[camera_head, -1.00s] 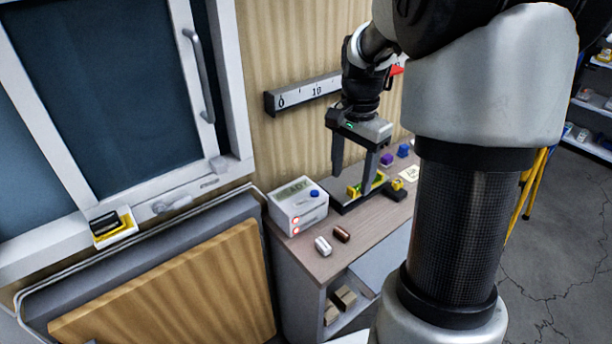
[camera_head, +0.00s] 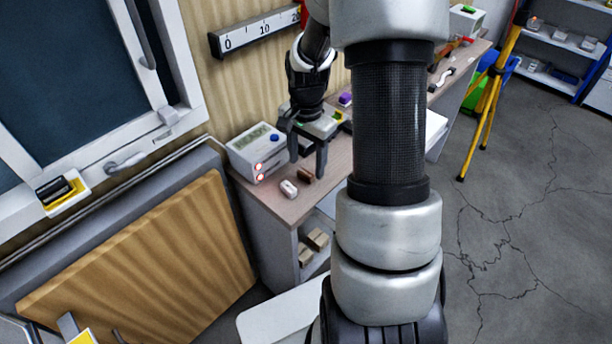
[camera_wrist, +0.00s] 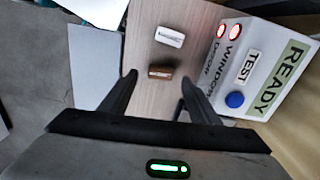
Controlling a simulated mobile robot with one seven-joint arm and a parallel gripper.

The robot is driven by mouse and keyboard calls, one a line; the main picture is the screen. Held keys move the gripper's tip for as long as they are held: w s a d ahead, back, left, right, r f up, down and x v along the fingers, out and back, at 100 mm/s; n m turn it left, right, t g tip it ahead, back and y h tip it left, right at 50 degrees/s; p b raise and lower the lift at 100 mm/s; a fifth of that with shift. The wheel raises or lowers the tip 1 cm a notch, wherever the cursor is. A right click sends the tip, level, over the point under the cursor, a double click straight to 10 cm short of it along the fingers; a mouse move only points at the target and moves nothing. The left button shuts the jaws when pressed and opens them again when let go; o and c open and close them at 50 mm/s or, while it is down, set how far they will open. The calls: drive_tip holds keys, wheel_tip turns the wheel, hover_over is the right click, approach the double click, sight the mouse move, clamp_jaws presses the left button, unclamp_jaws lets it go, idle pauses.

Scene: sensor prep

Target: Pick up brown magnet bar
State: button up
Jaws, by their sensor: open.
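The brown magnet bar (camera_head: 305,175) lies on the bench top near its front end, just right of a white bar (camera_head: 289,188). In the wrist view the brown bar (camera_wrist: 160,72) lies ahead of the fingertips and between their lines, with the white bar (camera_wrist: 170,36) farther out. My gripper (camera_head: 307,168) points down over the bench, open and empty. Its two fingers also show apart in the wrist view (camera_wrist: 160,80). I cannot tell the exact height of the fingertips above the bench.
A white box reading READY (camera_head: 252,152), with red lights and a blue knob, stands left of my gripper; it is at the right in the wrist view (camera_wrist: 262,70). A purple block (camera_head: 345,99) lies behind. A wall scale (camera_head: 255,32) hangs above. Wooden blocks (camera_head: 315,240) sit on the shelf below.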

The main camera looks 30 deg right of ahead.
sight(303, 174)
drive_tip(key=shift+a+f, duration=0.1)
drive_tip(key=shift+f, duration=1.35)
drive_tip(key=c, duration=1.1)
